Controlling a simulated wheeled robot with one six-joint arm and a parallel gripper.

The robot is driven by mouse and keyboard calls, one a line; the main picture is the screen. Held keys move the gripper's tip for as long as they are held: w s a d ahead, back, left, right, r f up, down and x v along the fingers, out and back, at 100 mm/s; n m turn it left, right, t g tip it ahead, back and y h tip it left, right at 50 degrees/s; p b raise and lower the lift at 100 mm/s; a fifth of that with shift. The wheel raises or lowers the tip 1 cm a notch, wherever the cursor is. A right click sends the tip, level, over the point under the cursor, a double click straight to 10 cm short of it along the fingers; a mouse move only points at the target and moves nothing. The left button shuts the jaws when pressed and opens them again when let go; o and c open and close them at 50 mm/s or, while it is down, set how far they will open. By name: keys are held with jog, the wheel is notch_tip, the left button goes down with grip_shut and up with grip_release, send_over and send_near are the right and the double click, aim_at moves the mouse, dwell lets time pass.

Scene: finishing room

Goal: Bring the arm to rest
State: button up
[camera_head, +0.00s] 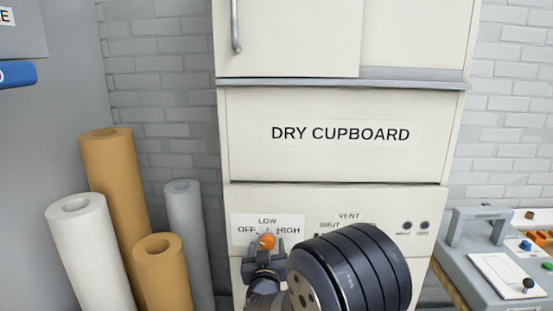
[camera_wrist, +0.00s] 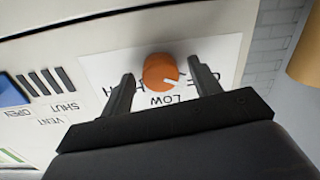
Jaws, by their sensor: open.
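My gripper (camera_head: 264,256) is open in front of the cupboard's control panel, at an orange knob (camera_head: 267,241). In the wrist view my gripper (camera_wrist: 162,66) has one finger on each side of the orange knob (camera_wrist: 158,72), with visible gaps between fingers and knob. The knob sits on a white label (camera_wrist: 225,58) lettered OFF, LOW and HIGH, upside down in this view. A pale mark on the knob points to the lower right, between LOW and OFF. My dark arm covers part of the panel in the head view.
The dry cupboard (camera_head: 320,160) stands against a brick wall. Rolls, including a white one (camera_head: 80,245) and a tan one (camera_head: 115,175), stand at left. A grey machine (camera_head: 480,255) is at right. The wrist view shows a blue vent part (camera_wrist: 12,90).

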jog(key=m+p, duration=0.1)
jog(key=m, duration=0.3)
jog(key=shift+s+m, duration=0.25)
jog(key=shift+m, duration=0.15)
jog(key=s+b, duration=0.2)
jog(key=s, duration=0.7)
jog(key=shift+s, duration=0.35)
